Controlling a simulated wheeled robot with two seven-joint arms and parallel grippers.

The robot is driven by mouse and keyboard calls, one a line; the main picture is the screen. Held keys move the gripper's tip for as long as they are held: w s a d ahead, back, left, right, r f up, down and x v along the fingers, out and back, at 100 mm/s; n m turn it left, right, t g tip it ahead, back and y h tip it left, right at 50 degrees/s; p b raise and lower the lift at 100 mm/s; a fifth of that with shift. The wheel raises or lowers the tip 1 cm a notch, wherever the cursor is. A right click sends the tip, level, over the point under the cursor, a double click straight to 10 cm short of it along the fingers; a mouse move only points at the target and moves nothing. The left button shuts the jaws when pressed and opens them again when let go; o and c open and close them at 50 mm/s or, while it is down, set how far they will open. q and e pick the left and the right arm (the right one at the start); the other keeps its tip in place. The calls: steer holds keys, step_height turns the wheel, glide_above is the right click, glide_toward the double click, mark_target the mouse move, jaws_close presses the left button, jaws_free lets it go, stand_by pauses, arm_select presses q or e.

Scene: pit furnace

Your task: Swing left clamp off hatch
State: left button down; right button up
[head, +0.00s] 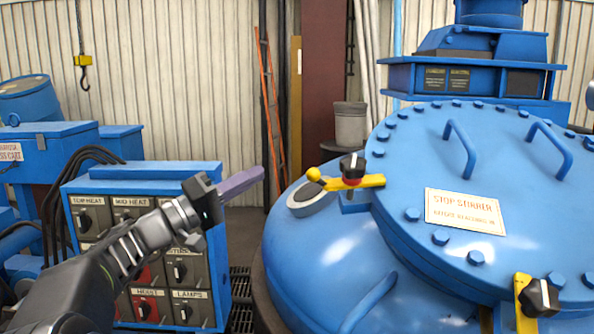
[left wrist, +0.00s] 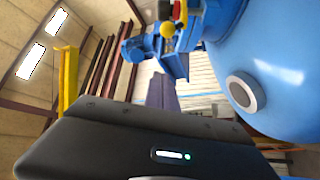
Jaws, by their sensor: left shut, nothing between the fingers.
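The left clamp (head: 368,181) is a yellow bar with a black and red knob on top and a yellow ball at its left end. It sits at the left rim of the round blue hatch (head: 400,150), its right end reaching the rim. The clamp's ball (left wrist: 167,29) also shows at the top of the left wrist view. My left gripper (head: 258,174), with purple fingers, is shut and empty, left of the ball and apart from it. Its fingers (left wrist: 161,90) point toward the clamp in the wrist view. My right gripper is not in view.
A second yellow clamp (head: 523,305) is at the hatch's front right. Two blue handles (head: 460,150) and a "STOP STIRRER" sign (head: 465,211) are on the hatch. A blue switch panel (head: 205,256) stands below my left forearm. A round grey port (head: 312,200) lies under the ball.

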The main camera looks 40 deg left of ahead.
arm_select(q)
steer(key=p+x, duration=0.5)
steer(key=x, duration=0.5)
steer(key=s+d+f, duration=0.1)
steer(key=d+f, duration=0.1)
steer(key=d, duration=0.1)
steer(key=shift+s, duration=0.4)
steer(key=shift+f, duration=0.1)
